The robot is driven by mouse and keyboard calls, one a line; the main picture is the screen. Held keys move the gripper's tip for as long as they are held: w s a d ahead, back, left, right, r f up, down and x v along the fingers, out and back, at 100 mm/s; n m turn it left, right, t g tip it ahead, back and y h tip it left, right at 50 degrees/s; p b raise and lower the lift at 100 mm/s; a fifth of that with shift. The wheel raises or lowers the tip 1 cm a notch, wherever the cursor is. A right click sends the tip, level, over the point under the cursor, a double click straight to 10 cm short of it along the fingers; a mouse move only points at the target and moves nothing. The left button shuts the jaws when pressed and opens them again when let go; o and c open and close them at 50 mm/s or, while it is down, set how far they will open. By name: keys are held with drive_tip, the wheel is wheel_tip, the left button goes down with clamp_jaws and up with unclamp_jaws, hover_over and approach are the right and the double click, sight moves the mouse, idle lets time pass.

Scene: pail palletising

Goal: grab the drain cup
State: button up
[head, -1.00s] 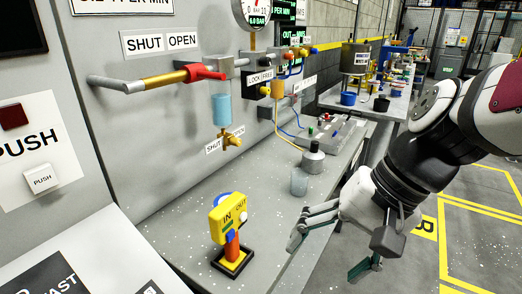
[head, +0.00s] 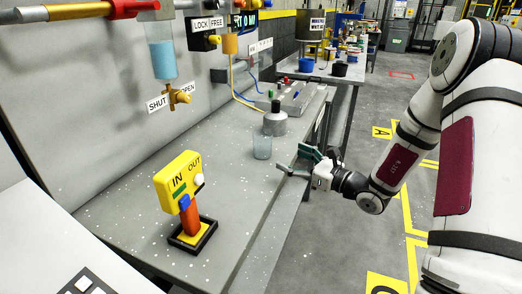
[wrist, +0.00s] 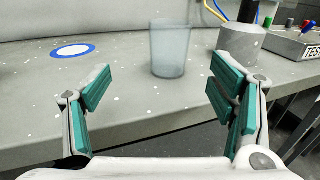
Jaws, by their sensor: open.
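The drain cup (head: 262,147) is a small clear grey-blue tumbler. It stands upright on the grey bench near its front edge. In the wrist view the cup (wrist: 171,50) is ahead, between the lines of my two fingers but beyond their tips. My gripper (head: 298,161) is open and empty, with green finger pads, just to the right of the cup at the bench edge. In the wrist view my gripper (wrist: 158,88) shows its fingers spread wide, apart from the cup.
A grey weight-like object with a dark knob (head: 274,122) stands close behind the cup. A yellow IN/OUT post (head: 180,185) is at the front left. A blue-filled sight glass (head: 162,59) with a brass valve hangs on the wall. A blue-ringed white disc (wrist: 73,51) lies left of the cup.

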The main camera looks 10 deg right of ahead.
sight(270, 146)
drive_tip(key=shift+m+h, duration=0.4)
drive_tip(key=x, duration=0.5)
drive_tip(key=d+x, duration=0.1)
drive_tip(key=x, duration=0.1)
drive_tip(key=shift+w+a+f+b, duration=0.2)
drive_tip(key=shift+w+f+b, duration=0.2)
drive_tip(key=shift+w, duration=0.2)
drive_tip(key=shift+r+b+x, duration=0.15)
drive_tip(key=shift+x, duration=1.3)
drive_tip(key=shift+r+b+x, duration=0.15)
drive_tip(key=shift+x, duration=1.35)
drive_tip(key=shift+a, duration=0.1)
drive_tip(key=c, duration=1.3)
